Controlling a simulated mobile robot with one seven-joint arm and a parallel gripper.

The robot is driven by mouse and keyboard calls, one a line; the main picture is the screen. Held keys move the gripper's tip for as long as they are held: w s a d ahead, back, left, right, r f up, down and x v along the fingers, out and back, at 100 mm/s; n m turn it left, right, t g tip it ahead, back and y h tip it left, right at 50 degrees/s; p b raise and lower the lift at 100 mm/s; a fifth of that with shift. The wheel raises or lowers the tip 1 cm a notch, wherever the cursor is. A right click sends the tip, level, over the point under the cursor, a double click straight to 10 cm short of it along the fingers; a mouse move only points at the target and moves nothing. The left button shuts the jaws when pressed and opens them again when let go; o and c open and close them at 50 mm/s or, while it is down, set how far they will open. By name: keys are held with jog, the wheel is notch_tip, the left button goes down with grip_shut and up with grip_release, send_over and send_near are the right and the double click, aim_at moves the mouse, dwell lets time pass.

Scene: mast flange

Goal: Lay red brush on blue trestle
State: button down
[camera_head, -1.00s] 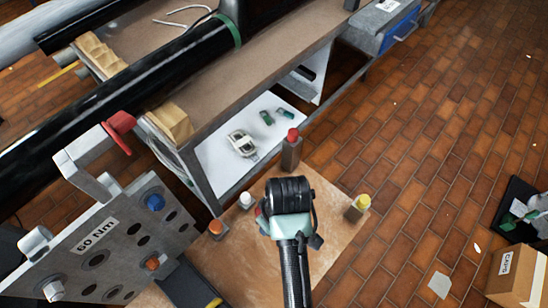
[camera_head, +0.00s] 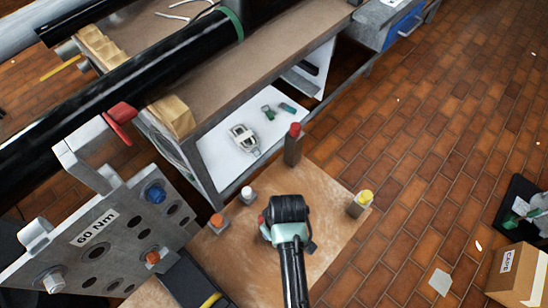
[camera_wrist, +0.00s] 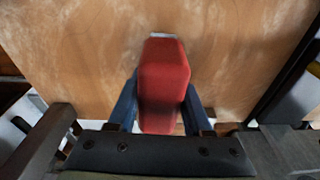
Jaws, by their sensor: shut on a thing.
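The red brush (camera_wrist: 165,75) is between the two dark blue fingers of my gripper (camera_wrist: 160,112) in the wrist view. The fingers are shut on its sides, and its long red body points away over a tan wooden board. I cannot make out a blue trestle in either view.
The wooden board (camera_head: 325,190) bears posts with red (camera_head: 294,145), yellow (camera_head: 360,203), white (camera_head: 247,195) and orange (camera_head: 217,223) tops. A grey flange plate (camera_head: 105,235) marked 60 Nm stands at the left. A workbench (camera_head: 245,75) is behind. Brick floor lies at right.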

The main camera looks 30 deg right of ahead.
jog(key=shift+f, duration=0.45)
jog(key=shift+c, duration=1.6)
grip_release()
jog(key=shift+b, duration=0.4)
jog(key=shift+r, duration=0.4)
jog(key=r, duration=0.4)
jog(key=r+p, duration=0.1)
jog(key=r, duration=0.3)
jog(key=s+r, duration=0.1)
jog(key=r, duration=0.3)
jog(key=shift+s+r+p, duration=0.1)
jog(key=shift+r+p, duration=0.25)
